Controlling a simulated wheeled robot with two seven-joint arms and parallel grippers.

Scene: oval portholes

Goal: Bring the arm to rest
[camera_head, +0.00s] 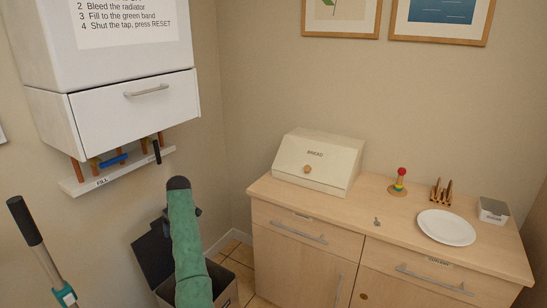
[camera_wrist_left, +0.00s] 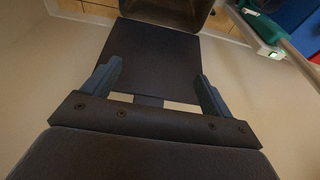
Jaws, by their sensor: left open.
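My left arm, in a green sleeve (camera_head: 187,245), rises from the bottom of the head view to a dark rounded end. My left gripper is mostly hidden behind the arm there. In the left wrist view my left gripper (camera_wrist_left: 157,72) is open, its two fingers wide apart, with nothing held between them. A dark flat flap (camera_wrist_left: 160,60) of an open box lies beyond the fingers; I cannot tell how far off. My right gripper is in neither view.
A white wall unit (camera_head: 135,105) hangs above left, with pipes and a blue lever (camera_head: 113,160) over a FILL shelf. A black-handled pole (camera_head: 40,250) stands left. A wooden cabinet (camera_head: 300,262) on the right carries a bread box (camera_head: 318,160) and plate (camera_head: 446,228).

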